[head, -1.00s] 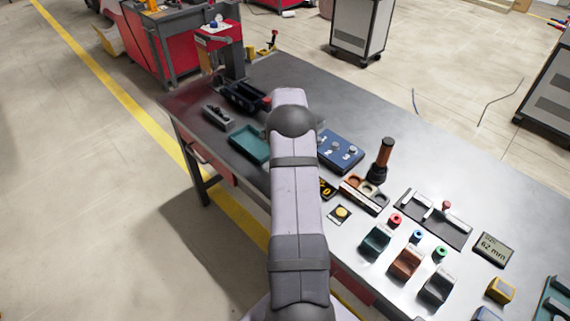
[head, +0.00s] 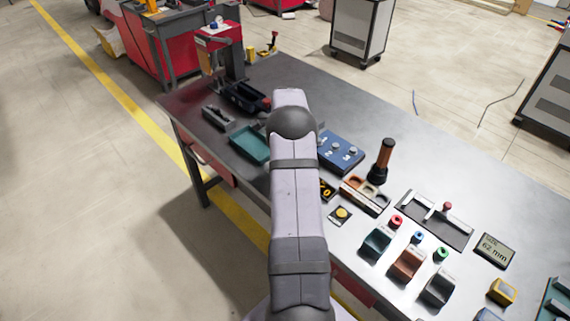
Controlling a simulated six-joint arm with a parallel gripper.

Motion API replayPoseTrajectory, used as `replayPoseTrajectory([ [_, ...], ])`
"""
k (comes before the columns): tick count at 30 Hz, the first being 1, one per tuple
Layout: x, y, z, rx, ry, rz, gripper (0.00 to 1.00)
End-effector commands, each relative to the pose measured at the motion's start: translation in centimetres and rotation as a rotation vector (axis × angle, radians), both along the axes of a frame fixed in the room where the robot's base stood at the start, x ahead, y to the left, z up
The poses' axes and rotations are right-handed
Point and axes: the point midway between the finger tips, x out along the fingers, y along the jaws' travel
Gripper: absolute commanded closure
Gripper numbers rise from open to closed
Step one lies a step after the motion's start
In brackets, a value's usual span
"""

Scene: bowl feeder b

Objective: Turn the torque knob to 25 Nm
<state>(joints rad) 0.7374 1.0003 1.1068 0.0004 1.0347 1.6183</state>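No knob that I can identify as the torque knob shows. A small dark display (head: 327,190) with yellow digits is partly covered by my arm, and its full reading is hidden. A yellow round button or knob (head: 342,213) sits on a small plate in front of it. A blue panel (head: 345,162) with numbered grey knobs lies right of my arm, its left part covered. My gripper is hidden behind my own arm, so its fingers and anything near them cannot be seen.
A teal tray (head: 250,144) and a dark bin (head: 243,97) lie left of my arm. An orange-and-black upright tool (head: 381,161), a slotted plate (head: 433,221), several coloured blocks and a display reading 62 mm (head: 494,249) stand to the right. The back right tabletop is clear.

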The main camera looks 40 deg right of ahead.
Motion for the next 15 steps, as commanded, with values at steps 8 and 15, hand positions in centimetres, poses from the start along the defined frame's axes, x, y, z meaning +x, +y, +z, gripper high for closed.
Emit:
replayPoseTrajectory([
  [8, 0.01, -0.11, 0.12, -0.003, -0.001, -0.018, 0.97],
  [15, 0.02, -0.12, 0.12, -0.003, -0.001, -0.018, 0.7],
])
